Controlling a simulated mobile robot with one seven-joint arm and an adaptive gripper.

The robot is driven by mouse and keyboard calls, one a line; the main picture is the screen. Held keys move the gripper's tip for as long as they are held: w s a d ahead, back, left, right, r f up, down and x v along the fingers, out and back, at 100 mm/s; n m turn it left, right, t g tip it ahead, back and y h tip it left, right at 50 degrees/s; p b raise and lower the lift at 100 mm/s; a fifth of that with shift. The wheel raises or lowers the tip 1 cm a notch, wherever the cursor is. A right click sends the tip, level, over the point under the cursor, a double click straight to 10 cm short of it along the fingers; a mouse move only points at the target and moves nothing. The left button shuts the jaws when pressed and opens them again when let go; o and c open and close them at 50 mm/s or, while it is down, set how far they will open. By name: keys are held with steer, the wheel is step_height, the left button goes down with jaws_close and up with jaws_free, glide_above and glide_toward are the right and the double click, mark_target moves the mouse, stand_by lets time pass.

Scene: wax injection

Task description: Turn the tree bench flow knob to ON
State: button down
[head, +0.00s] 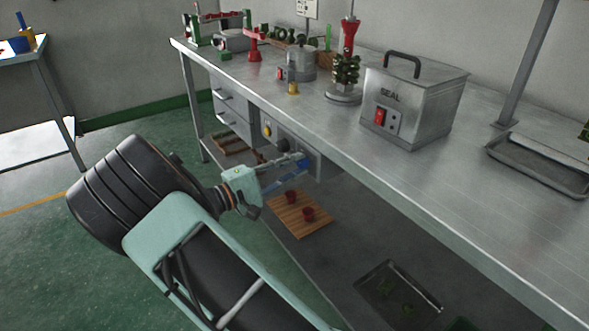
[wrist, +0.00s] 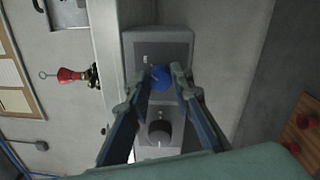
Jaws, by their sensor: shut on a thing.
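A blue knob (wrist: 160,77) sits on a grey control panel (wrist: 178,50) in the wrist view. Its fingertips on either side show my gripper (wrist: 161,80) shut on the knob. A small pale mark beside the knob is too small to read, so I cannot tell its setting. A black knob (wrist: 158,132) is on the same panel, between the fingers and nearer the palm. In the head view my gripper (head: 302,158) reaches the panel (head: 295,141) under the front edge of the bench (head: 330,135); the fingers largely hide the blue knob there.
A yellow knob (head: 267,130) is further left on the panel. A wooden board (head: 300,223) with red cups lies on the shelf below.

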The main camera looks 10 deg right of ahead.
steer(key=shift+m, duration=0.5)
steer(key=c, duration=1.7)
jaws_free()
steer(key=v, duration=1.2)
